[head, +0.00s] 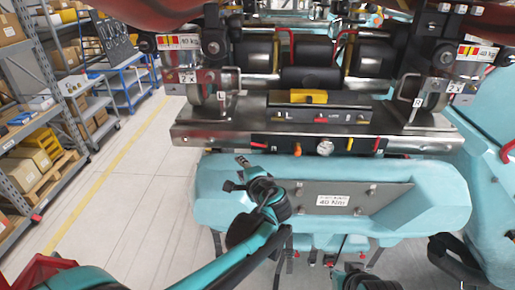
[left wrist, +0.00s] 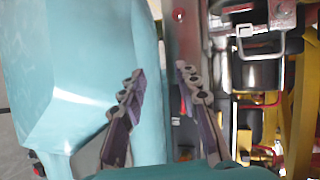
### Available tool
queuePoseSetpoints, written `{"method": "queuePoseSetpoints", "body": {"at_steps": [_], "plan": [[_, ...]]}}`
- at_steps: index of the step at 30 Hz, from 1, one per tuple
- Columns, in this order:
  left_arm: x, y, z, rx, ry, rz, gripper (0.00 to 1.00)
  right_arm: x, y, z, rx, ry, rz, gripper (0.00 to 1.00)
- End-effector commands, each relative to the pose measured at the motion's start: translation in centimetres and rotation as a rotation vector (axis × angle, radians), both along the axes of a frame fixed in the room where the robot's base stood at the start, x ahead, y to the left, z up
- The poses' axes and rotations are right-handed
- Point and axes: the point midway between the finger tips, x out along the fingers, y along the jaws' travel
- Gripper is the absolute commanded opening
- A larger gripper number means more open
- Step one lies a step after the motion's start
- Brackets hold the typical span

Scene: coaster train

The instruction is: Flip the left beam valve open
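A dark valve panel (head: 318,146) runs along the front of the steel beam, with a round gauge (head: 325,148) at its middle. A small red lever (head: 258,145) sits at the panel's left end, lying roughly flat along it. My left gripper (head: 240,160) is just below and left of that lever, in front of the teal bumper. In the left wrist view its two fingers (left wrist: 159,72) are apart, with nothing held between them. A red bit (left wrist: 183,105) shows beside the right finger, partly hidden by it. No fingers of my right gripper can be made out.
The teal bumper (head: 440,205) with a grey plate (head: 365,197) juts out below the panel. A yellow block (head: 309,97) sits on the beam. Shelves (head: 35,120) stand at the left; the floor (head: 130,190) between is clear.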

Motion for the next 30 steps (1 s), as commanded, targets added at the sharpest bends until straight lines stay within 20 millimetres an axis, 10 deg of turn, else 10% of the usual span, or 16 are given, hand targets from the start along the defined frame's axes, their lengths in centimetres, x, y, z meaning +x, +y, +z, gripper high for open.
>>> {"method": "queuePoseSetpoints", "body": {"at_steps": [10, 30], "plan": [[4.0, -7.2, 0.7, 0.266, -0.096, -0.107, 0.32, 0.0, 0.0, 0.0, 0.000, 0.000, 0.000, 0.00], [11.1, -4.3, -0.1, 0.271, -0.099, -0.109, 0.32, 0.0, 0.0, 1.3, 0.000, 0.000, 0.000, 0.00]]}}
